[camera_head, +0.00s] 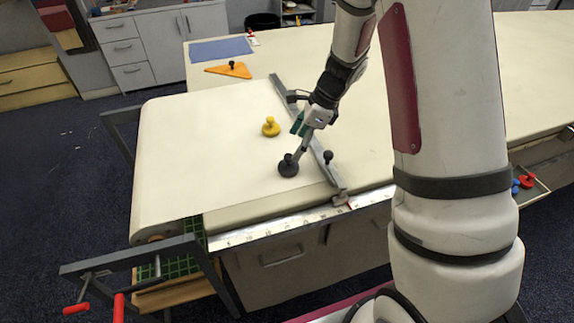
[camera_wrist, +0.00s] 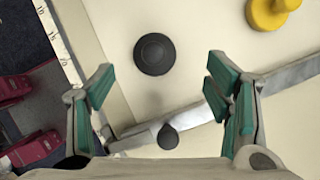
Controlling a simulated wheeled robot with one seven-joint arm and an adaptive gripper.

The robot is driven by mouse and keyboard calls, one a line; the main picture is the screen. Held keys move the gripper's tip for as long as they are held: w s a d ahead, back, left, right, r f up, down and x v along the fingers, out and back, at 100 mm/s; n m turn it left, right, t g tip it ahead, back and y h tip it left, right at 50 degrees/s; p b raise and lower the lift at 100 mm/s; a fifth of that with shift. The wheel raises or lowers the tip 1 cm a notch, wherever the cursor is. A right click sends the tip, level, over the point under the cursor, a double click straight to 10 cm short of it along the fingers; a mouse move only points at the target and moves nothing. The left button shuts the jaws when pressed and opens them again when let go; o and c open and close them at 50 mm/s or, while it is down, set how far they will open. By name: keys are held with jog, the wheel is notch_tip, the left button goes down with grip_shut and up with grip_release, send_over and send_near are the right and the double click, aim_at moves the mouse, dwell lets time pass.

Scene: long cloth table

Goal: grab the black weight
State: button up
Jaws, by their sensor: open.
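The black weight (camera_head: 288,169) is a dark round disc with a knob, standing on the cream cloth of the long table, left of a grey metal bar. In the wrist view the black weight (camera_wrist: 154,54) shows from above, between the lines of the two fingers and beyond their tips. My gripper (camera_head: 298,142) is open and empty over the table, close to the weight; one finger overlaps it in the head view. In the wrist view my gripper (camera_wrist: 160,78) shows its green-padded fingers wide apart. Contact with the weight cannot be told.
The metal bar (camera_head: 287,100) with a black knob (camera_head: 328,156) crosses the cloth (camera_head: 190,125) beneath my gripper. A yellow weight (camera_head: 271,128) stands behind the black one. A ruler edge (camera_head: 280,227) runs along the front. An orange triangle (camera_head: 229,71) lies farther back. Cloth to the left is clear.

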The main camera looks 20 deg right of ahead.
aim_at(288, 161)
jog(key=x, duration=0.2)
jog(key=shift+a+f, duration=0.1)
jog(key=shift+f, duration=0.2)
jog(key=shift+s+p+x, duration=0.2)
jog(key=shift+p+x, duration=0.05)
jog(key=shift+x, duration=1.05)
jog(key=shift+s+p+x, duration=0.15)
jog(key=shift+p+x, duration=0.05)
jog(key=shift+x, duration=1.1)
jog(key=c, duration=1.6)
jog(key=shift+c, duration=0.2)
